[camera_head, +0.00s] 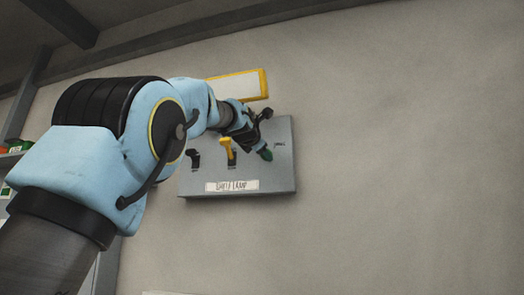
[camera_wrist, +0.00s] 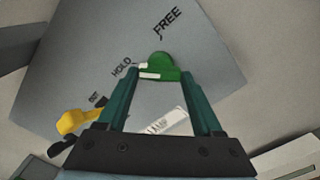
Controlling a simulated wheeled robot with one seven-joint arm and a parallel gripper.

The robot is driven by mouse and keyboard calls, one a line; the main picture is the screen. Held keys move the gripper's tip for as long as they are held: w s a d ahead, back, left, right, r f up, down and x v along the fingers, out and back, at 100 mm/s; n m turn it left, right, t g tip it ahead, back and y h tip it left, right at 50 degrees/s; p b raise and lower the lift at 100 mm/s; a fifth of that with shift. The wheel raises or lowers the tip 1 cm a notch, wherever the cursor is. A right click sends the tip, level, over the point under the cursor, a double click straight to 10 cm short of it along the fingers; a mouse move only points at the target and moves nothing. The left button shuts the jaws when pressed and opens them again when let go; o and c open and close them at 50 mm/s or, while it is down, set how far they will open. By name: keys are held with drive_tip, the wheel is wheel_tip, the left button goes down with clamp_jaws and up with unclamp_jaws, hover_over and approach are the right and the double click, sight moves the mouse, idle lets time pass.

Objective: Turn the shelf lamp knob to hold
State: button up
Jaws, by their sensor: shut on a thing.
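The green knob (camera_head: 265,154) sits at the right of a grey panel (camera_head: 275,182) whose label plate (camera_head: 232,186) appears to read SHELF LAMP. In the wrist view, the knob (camera_wrist: 158,62) is between the tips of my gripper (camera_wrist: 162,75), whose teal fingers are shut on it. White marks on the knob's left side face toward the printed word HOLD (camera_wrist: 122,68). The word FREE (camera_wrist: 167,22) is printed above the knob. In the head view, my arm and gripper (camera_head: 258,145) partly cover the panel's upper part.
A yellow lever (camera_head: 228,148) and a black lever (camera_head: 194,157) stand on the same panel, left of the knob. A yellow-framed white board (camera_head: 240,85) is above it. Shelves with small items (camera_head: 12,150) are at far left. The wall to the right is bare.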

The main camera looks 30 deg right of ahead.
drive_tip(key=shift+f+n, duration=0.1)
drive_tip(key=shift+n, duration=0.3)
drive_tip(key=o, duration=1.4)
drive_tip(key=shift+c, duration=0.2)
drive_tip(key=b+v, duration=0.7)
drive_tip(key=v, duration=0.3)
drive_tip(key=shift+s+a, duration=0.25)
drive_tip(key=shift+s, duration=0.05)
